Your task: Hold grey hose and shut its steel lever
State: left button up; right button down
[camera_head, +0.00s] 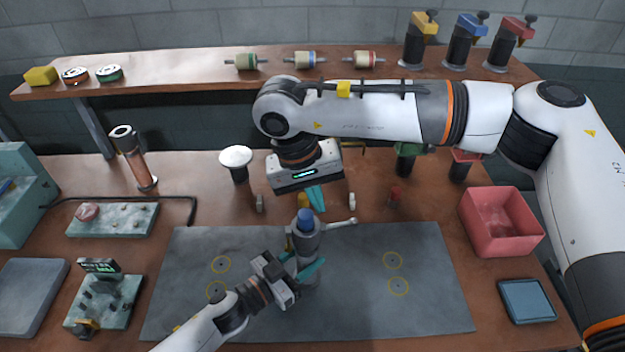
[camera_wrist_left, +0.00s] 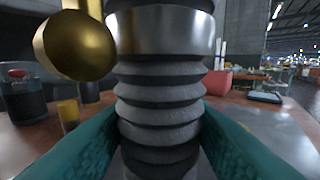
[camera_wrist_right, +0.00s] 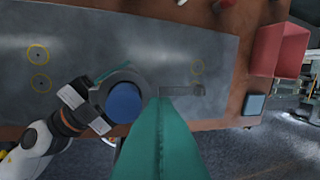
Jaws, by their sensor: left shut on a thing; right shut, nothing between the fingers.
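The grey hose (camera_head: 305,243) stands upright on the grey mat, with a blue cap (camera_head: 306,217) on top. In the left wrist view its ribbed bellows (camera_wrist_left: 160,105) sit between my teal fingers under a steel collar. My left gripper (camera_head: 306,265) is shut on the hose from the side. The steel lever (camera_head: 341,223) sticks out to the right from the hose top; it also shows in the right wrist view (camera_wrist_right: 180,92). A brass ball (camera_wrist_left: 75,45) shows beside the collar. My right gripper (camera_head: 317,198) is shut and empty, pointing down above and behind the hose top.
The grey mat (camera_head: 420,310) is clear around the hose. A red bin (camera_head: 500,245) and a blue tray (camera_head: 527,302) are at the right. Small bottles and a white-topped stand (camera_head: 236,157) are behind. Fixtures (camera_head: 105,300) stand at the left.

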aim_at(345, 222)
jog(key=x, duration=0.3)
jog(key=shift+d+f, duration=0.15)
jog(key=shift+d, duration=0.15)
jog(key=shift+w+d+f, duration=0.1)
jog(key=shift+d+f, duration=0.05)
jog(key=shift+d, duration=0.4)
jog(key=shift+d+f, duration=0.15)
jog(key=shift+d, duration=0.4)
jog(key=shift+d+f, duration=0.15)
jog(key=shift+d, duration=0.4)
